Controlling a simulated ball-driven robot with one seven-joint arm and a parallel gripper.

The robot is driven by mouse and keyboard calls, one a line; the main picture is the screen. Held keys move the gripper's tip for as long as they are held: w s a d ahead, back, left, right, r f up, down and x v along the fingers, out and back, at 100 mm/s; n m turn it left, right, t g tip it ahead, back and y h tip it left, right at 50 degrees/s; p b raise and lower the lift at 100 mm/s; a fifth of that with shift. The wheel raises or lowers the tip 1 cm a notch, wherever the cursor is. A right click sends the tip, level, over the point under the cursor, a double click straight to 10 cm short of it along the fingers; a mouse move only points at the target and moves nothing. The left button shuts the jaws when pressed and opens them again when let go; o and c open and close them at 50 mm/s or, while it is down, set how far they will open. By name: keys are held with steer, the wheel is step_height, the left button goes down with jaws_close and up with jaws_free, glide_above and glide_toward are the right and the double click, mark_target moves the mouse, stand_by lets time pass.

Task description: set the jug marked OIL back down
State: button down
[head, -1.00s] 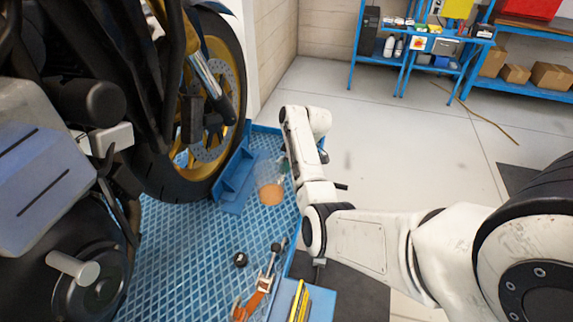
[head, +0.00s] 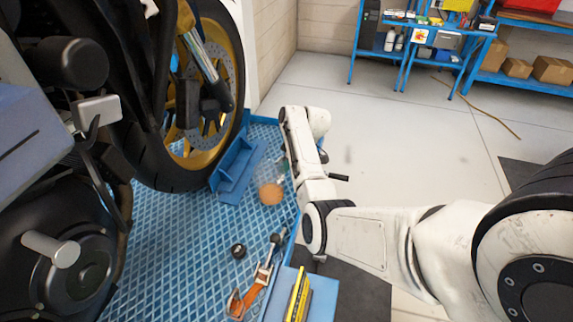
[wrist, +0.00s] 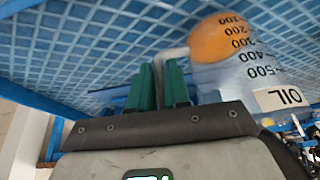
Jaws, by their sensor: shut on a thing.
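The jug marked OIL (head: 271,188) is clear plastic with orange oil in its lower part. In the head view it is over the blue patterned platform, beside the front wheel's chock. In the wrist view the jug (wrist: 235,75) appears inverted, with its scale numbers and OIL label readable upside down. My gripper (wrist: 160,82) has green fingers shut on the jug's pale handle. In the head view the gripper is mostly hidden behind my arm. I cannot tell whether the jug's base touches the platform.
A blue wheel chock (head: 237,172) and the motorcycle's front tyre (head: 170,180) stand left of the jug. An orange strap (head: 255,290), a small black round item (head: 239,251) and a blue box (head: 318,300) lie nearer. Bare platform (head: 190,240) lies between.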

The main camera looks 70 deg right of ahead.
steer(key=shift+f+b, duration=0.3)
steer(key=shift+f, duration=0.15)
stand_by(0.6)
steer(key=c, duration=1)
jaws_free()
steer(key=v, duration=1)
steer(key=shift+r, duration=0.4)
steer(key=shift+s+d, duration=0.1)
steer(key=shift+s, duration=0.1)
